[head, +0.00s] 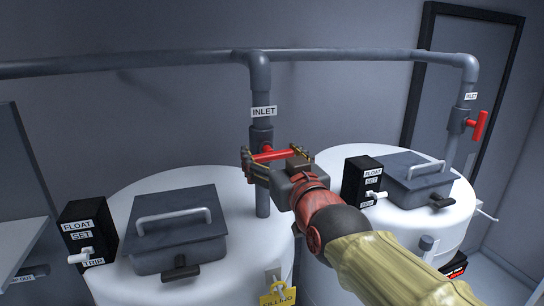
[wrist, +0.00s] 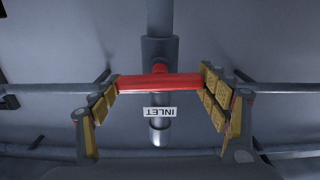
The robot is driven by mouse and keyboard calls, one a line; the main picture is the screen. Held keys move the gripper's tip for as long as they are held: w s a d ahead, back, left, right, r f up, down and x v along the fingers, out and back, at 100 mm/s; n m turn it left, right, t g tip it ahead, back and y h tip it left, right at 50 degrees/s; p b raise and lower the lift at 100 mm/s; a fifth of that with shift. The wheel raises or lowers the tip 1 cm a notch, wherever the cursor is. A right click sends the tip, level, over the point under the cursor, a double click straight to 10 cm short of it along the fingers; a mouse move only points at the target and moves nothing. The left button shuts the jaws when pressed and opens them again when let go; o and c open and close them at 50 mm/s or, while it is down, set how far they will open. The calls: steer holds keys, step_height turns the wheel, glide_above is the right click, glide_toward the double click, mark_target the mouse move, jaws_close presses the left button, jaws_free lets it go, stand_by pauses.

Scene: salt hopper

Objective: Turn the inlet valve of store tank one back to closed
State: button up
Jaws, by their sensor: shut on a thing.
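The inlet valve of the left tank has a red bar handle (head: 272,155) on a grey vertical pipe under an INLET label (head: 263,112). The handle lies roughly crosswise to the pipe. My gripper (head: 270,163) is shut on this handle, its fingers at the two ends of the bar. In the wrist view the red handle (wrist: 160,84) spans between the padded fingers of my gripper (wrist: 160,88), with the INLET label upside down below it. The left white tank (head: 240,235) stands beneath. No number shows on it, so I cannot tell if it is tank one.
The left tank carries a grey hatch (head: 180,230), a black FLOAT box (head: 87,230) and a yellow FILLING tag (head: 278,293). The right tank (head: 330,160) has its own red valve handle (head: 479,126), upright. A grey pipe (head: 350,55) crosses above; a door (head: 462,75) stands behind.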

steer(key=shift+f+b, duration=0.1)
steer(key=shift+b, duration=0.55)
steer(key=shift+m, duration=0.3)
steer(key=o, duration=1.2)
steer(key=shift+c, duration=0.2)
steer(key=v, duration=1.2)
